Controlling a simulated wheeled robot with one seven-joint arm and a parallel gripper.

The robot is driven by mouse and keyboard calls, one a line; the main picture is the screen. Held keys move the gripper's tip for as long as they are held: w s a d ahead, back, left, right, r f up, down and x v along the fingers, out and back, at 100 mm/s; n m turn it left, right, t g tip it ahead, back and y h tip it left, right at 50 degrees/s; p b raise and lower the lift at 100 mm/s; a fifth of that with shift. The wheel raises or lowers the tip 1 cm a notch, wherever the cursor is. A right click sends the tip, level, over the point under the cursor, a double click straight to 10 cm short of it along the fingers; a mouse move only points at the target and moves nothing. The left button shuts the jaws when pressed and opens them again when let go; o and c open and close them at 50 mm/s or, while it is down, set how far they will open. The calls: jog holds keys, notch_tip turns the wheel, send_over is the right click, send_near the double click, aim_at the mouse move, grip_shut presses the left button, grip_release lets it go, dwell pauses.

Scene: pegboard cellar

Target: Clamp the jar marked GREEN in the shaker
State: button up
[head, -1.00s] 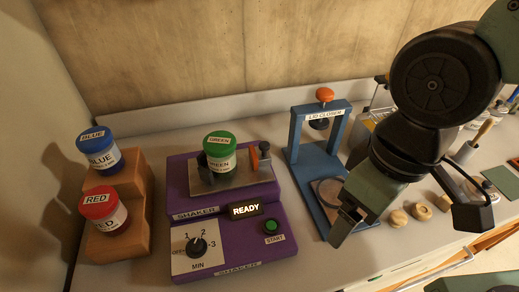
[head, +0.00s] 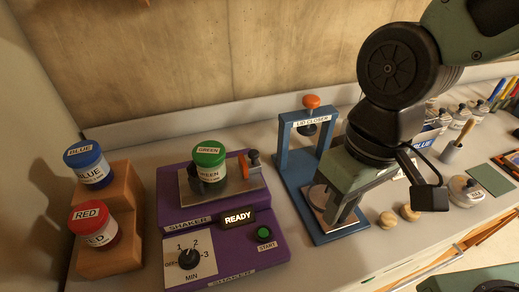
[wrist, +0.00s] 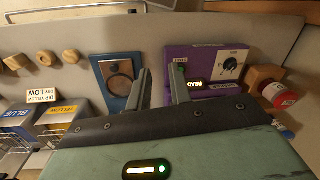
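The jar marked GREEN (head: 209,172), with a green lid and pale label, stands upright on the metal plate of the purple shaker (head: 272,222). An orange and dark clamp part (head: 251,164) stands on the plate to the right of the jar; I cannot tell whether it touches it. The display reads READY. My gripper (head: 338,215) is over the lid closer, right of the shaker, away from the jar. In the wrist view its two fingers (wrist: 161,88) are apart with nothing between them. The shaker's front (wrist: 208,70) shows there, but the jar does not.
The blue LID CLOSER frame (head: 286,150) stands between shaker and arm. The jars marked BLUE (head: 88,168) and RED (head: 92,228) sit on a wooden stepped stand (head: 125,205) at left. Wooden knobs (head: 387,219) and small jars lie to the right.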

jog(key=w+m+y+p, duration=0.1)
jog(key=w+m, duration=0.2)
jog(key=w+a+r+m+g+y+p, duration=0.1)
jog(key=w+m, duration=0.2)
jog(key=m, duration=0.1)
jog(key=w+m+y+p, duration=0.1)
jog(key=w+m, duration=0.2)
jog(key=w, duration=0.1)
jog(key=shift+w+a+r+m+g, duration=0.1)
jog(key=shift+a+r+m+g, duration=0.2)
jog(key=shift+a, duration=0.1)
grip_shut()
jog(key=w+d+f+m+t+y+p, duration=0.2)
jog(key=w+d+m+y+p, duration=0.15)
jog(key=w+m, duration=0.95)
jog(key=n+p, duration=0.1)
jog(key=p, duration=0.1)
send_near(256, 159)
notch_tip(256, 159, down, 4)
jog(key=shift+w+a+p, duration=0.2)
jog(key=shift+a+p, duration=0.8)
jog(key=shift+a, duration=0.4)
